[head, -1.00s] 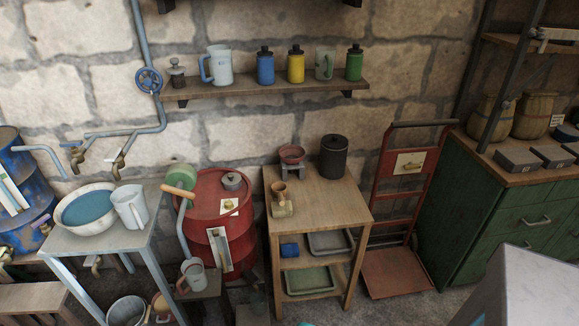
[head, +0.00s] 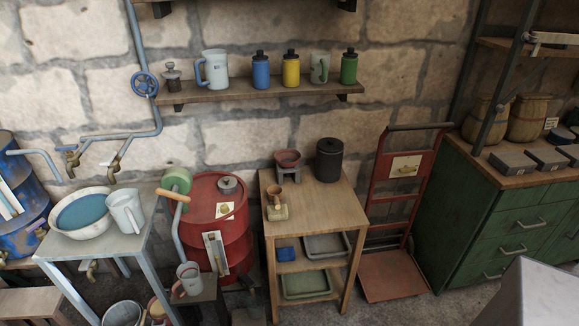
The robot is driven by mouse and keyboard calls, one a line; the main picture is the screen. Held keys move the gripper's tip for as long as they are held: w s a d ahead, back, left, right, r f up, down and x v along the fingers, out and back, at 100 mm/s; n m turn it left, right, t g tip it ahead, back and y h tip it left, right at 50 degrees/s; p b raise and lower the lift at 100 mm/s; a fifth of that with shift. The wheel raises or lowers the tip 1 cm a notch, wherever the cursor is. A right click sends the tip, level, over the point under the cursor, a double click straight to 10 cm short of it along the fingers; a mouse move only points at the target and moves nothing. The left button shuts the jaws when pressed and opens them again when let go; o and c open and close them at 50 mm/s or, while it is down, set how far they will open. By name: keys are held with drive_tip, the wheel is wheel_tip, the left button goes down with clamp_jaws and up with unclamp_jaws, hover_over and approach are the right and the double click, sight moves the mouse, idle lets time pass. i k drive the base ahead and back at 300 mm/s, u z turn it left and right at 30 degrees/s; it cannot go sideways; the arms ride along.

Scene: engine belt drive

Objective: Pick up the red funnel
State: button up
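A small red funnel-like bowl (head: 288,157) sits upright on a small grey stand (head: 288,174) at the back left of the wooden table (head: 325,205). Its spout is not clearly seen. My gripper is not in the head view, so its state and its distance from the funnel do not show.
A dark canister (head: 329,160) stands to the right of the funnel. A tan wooden cup-like piece (head: 275,196) is in front. A red drum (head: 221,208) stands left of the table and a red hand truck (head: 404,195) right. A wall shelf (head: 260,91) holds several bottles and jugs.

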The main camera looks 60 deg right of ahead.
sight(287, 158)
drive_tip(key=i, duration=0.9)
drive_tip(key=u, duration=0.05)
